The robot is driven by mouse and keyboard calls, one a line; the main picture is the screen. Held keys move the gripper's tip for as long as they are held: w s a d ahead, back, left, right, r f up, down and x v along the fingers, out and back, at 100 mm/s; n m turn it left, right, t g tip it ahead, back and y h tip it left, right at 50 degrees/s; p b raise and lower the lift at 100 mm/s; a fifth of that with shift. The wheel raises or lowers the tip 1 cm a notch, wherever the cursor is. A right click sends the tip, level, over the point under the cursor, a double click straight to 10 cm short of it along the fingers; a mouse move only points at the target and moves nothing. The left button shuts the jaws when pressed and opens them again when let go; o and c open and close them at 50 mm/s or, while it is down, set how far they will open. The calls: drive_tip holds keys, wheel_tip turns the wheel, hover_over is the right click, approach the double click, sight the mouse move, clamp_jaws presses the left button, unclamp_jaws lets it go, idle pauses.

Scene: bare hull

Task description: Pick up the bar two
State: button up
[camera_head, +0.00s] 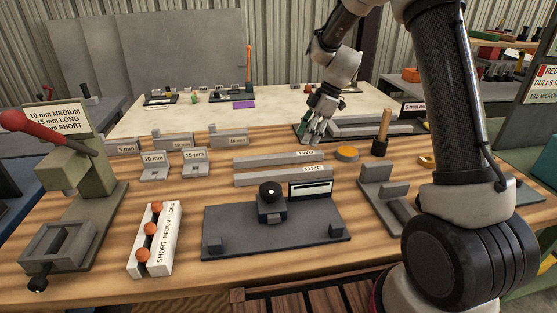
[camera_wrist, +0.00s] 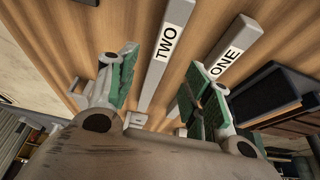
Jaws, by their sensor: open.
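Bar two (camera_head: 275,160) is a long grey bar with a white label reading TWO, lying flat on the wooden table in the middle. In the wrist view bar two (camera_wrist: 165,55) shows between the open fingers, beyond their tips. Bar one (camera_head: 285,174) lies parallel and close in front of it, and it also shows in the wrist view (camera_wrist: 237,45) behind the right finger. My gripper (camera_head: 312,135) is open and empty, with green finger pads (camera_wrist: 165,80). It is above the table near the labelled right end of bar two, apart from it.
An orange round disc (camera_head: 347,153) lies right of bar two. A dark plate with a black knob (camera_head: 270,228) stands in front of the bars. Small labelled grey blocks (camera_head: 195,162) stand left. A dark tray with grey bars (camera_head: 375,130) lies behind right. A wooden-handled tool (camera_head: 383,130) stands upright.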

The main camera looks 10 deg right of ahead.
sight(301, 153)
drive_tip(key=x, duration=0.6)
drive_tip(key=shift+s+d+f, duration=0.1)
drive_tip(key=shift+d+f, duration=0.1)
drive_tip(key=shift+f, duration=0.15)
clamp_jaws()
